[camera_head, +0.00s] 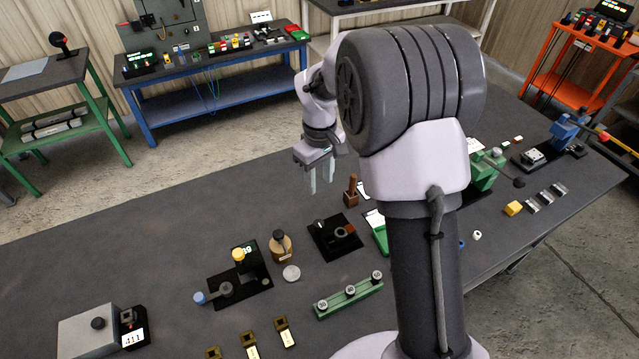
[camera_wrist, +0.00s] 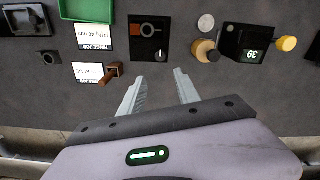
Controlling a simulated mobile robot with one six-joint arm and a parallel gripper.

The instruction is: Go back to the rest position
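My gripper (camera_head: 320,178) hangs above the far part of the dark table (camera_head: 150,235), left of my arm's large grey joint. Its two pale fingers point down and stand apart. The wrist view shows the fingers (camera_wrist: 160,95) with a clear gap and nothing between them. The gripper touches nothing on the table. My arm hides part of the table's right half in the head view.
A black fixture (camera_head: 335,236), a brown stamp (camera_head: 351,190), a green rail with round knobs (camera_head: 348,299) and a black station with yellow and blue knobs (camera_head: 238,280) stand nearby. A grey box (camera_head: 100,332) stands front left. The table's far left is clear.

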